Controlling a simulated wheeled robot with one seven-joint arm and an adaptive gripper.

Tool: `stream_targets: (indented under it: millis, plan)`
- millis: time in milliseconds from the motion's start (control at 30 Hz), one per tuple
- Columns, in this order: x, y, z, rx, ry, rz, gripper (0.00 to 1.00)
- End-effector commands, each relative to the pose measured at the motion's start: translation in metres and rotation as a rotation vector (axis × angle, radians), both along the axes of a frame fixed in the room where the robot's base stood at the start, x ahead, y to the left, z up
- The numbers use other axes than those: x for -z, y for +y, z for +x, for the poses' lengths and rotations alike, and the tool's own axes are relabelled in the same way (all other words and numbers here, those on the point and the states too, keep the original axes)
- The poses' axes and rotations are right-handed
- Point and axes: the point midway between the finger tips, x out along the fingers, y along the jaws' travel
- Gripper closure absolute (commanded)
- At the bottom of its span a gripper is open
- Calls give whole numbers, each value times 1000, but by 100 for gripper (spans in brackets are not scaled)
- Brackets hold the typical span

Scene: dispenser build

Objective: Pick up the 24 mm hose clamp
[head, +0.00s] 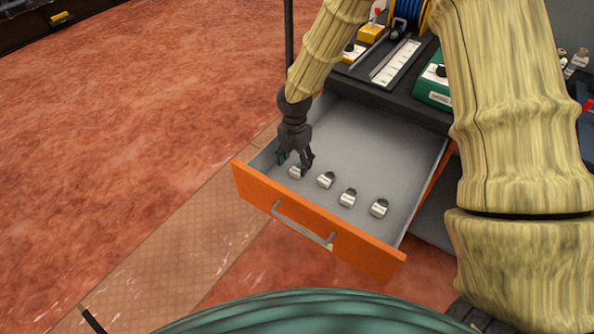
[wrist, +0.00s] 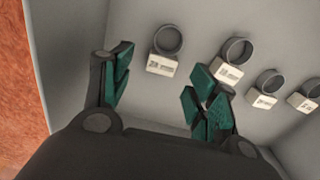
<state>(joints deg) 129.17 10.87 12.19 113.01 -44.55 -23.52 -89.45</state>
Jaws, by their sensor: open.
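Several silver hose clamps with pale labels lie in a row in the open drawer. In the head view the leftmost clamp (head: 296,172) is right by my gripper (head: 295,160) and partly hidden by it. Others lie to its right: a second (head: 326,180), a third (head: 348,198) and one at the right end (head: 379,208). In the wrist view my gripper (wrist: 160,88) is open and empty. One clamp (wrist: 163,50) shows between and beyond its fingers; another (wrist: 234,58) is beside the right finger. The labels are too small to read, so I cannot tell which is 24 mm.
The drawer (head: 375,150) is grey inside with an orange front (head: 330,232) and a handle. Its left wall is close to my gripper. The workbench (head: 400,100) above holds a green box (head: 434,88), a white strip (head: 396,64) and a blue spool (head: 409,10).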

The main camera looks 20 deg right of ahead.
Motion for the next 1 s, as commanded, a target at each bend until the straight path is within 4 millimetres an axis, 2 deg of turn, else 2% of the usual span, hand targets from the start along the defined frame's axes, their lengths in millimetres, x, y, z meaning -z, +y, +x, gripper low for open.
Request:
stream_targets:
  millis: [200,300,533,567,800,1000]
  plan:
    - [29,-3,-2,-2,2,-1,41]
    - [36,-3,-2,-1,1,-1,41]
    - [38,-3,-1,-1,0,0,41]
    - [38,-3,-1,0,0,0,45]
    - [38,-3,-1,0,0,0,88]
    - [38,-3,-1,0,0,0,90]
